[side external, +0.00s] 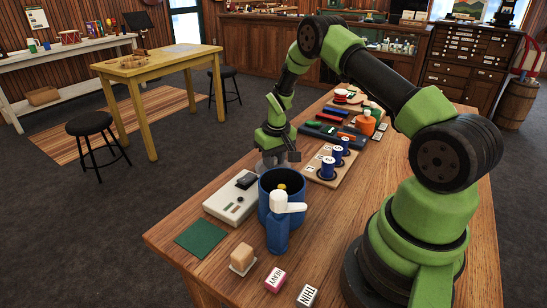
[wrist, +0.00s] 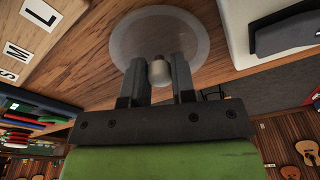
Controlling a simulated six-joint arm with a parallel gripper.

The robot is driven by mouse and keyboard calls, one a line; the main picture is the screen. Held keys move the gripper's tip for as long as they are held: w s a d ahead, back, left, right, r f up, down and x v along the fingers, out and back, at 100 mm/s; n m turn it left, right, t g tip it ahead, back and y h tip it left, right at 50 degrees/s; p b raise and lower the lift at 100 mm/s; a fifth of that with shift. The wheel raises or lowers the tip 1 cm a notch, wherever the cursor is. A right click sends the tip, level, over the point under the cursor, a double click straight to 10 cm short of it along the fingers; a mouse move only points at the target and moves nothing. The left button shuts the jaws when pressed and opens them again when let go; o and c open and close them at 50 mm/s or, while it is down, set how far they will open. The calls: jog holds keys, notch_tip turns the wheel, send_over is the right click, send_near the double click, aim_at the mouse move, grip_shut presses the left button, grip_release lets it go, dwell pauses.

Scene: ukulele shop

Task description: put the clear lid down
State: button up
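The clear lid (wrist: 128,38) is a round, see-through disc with a pale knob (wrist: 159,71) in the wrist view. The two dark fingers of my gripper (wrist: 158,78) press on the knob from both sides. Wood grain shows through the disc. In the side view my gripper (side external: 279,160) is low over the worktable (side external: 345,215), behind the blue pot (side external: 268,205). The lid is hard to make out there, and I cannot tell whether it touches the table.
A blue bottle with a white top (side external: 278,233) stands in front of the pot. A white device (side external: 230,201) and a green mat (side external: 201,238) lie left. Bare wood lies right of the pot.

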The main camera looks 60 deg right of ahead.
jog(key=o, duration=0.4)
jog(key=shift+r, duration=0.15)
jog(key=s+a+r+t, duration=0.1)
jog(key=a+r, duration=0.2)
jog(key=r, duration=0.7)
jog(key=s+a+r, duration=0.1)
jog(key=a+r, duration=0.1)
jog(key=r, duration=0.7)
jog(key=s+a+r+t, duration=0.2)
jog(key=s+a+r, duration=0.4)
jog(key=a+r, duration=0.2)
jog(key=s+a+r+t+y, duration=0.1)
jog(key=s+a, duration=0.2)
jog(key=s, duration=0.3)
jog(key=s+a+r+t+y, duration=0.1)
jog(key=s+a+t, duration=0.1)
jog(key=s+a, duration=0.2)
jog(key=s, duration=0.3)
jog(key=shift+a+r+n+y, duration=0.25)
jog(key=shift+r+n+y, duration=0.05)
